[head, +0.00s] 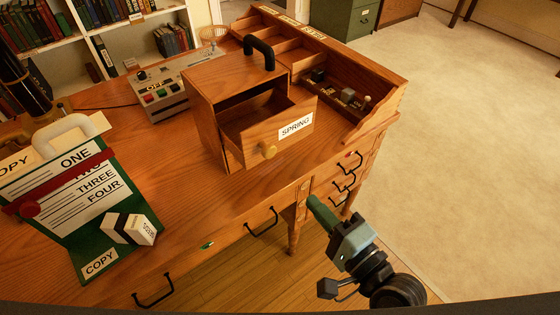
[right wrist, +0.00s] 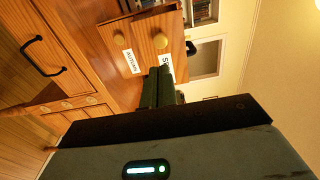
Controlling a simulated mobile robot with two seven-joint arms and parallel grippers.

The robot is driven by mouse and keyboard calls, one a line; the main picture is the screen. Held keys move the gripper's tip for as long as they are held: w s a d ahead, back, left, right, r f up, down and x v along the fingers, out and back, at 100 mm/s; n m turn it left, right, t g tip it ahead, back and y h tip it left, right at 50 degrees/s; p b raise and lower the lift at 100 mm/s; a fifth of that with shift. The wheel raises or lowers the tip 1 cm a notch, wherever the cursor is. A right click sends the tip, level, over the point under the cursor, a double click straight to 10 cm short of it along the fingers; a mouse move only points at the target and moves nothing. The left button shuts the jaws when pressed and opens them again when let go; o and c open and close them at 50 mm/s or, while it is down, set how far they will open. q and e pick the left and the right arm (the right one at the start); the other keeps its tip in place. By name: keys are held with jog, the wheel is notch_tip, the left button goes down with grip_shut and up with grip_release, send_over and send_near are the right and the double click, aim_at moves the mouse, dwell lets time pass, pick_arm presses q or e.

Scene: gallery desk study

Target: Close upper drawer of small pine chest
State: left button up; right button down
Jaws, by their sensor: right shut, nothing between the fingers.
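The small pine chest (head: 205,110) stands on the desk with a black handle on top. Its upper drawer (head: 262,130), labelled SPRING with a round knob, is pulled well out. In the right wrist view the SPRING drawer front (right wrist: 158,38) appears beside a second drawer front labelled AUTUMN (right wrist: 117,40). My right gripper (head: 318,207) is shut and empty, in front of the desk edge, below and right of the drawer, apart from it in the head view. In the right wrist view its fingers (right wrist: 159,72) overlap part of the SPRING label. My left gripper is not in view.
A grey button box (head: 160,92) stands left of the chest. A wooden compartment organiser (head: 335,75) is behind and right. A green COPY stand (head: 85,225) with a small white-and-black box (head: 130,228) is at left. Open floor (head: 470,130) lies right.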

aim_at(270, 154)
jog(key=p+x, duration=0.1)
jog(key=x, duration=1.1)
jog(key=shift+w+a, duration=0.2)
jog(key=shift+w, duration=0.15)
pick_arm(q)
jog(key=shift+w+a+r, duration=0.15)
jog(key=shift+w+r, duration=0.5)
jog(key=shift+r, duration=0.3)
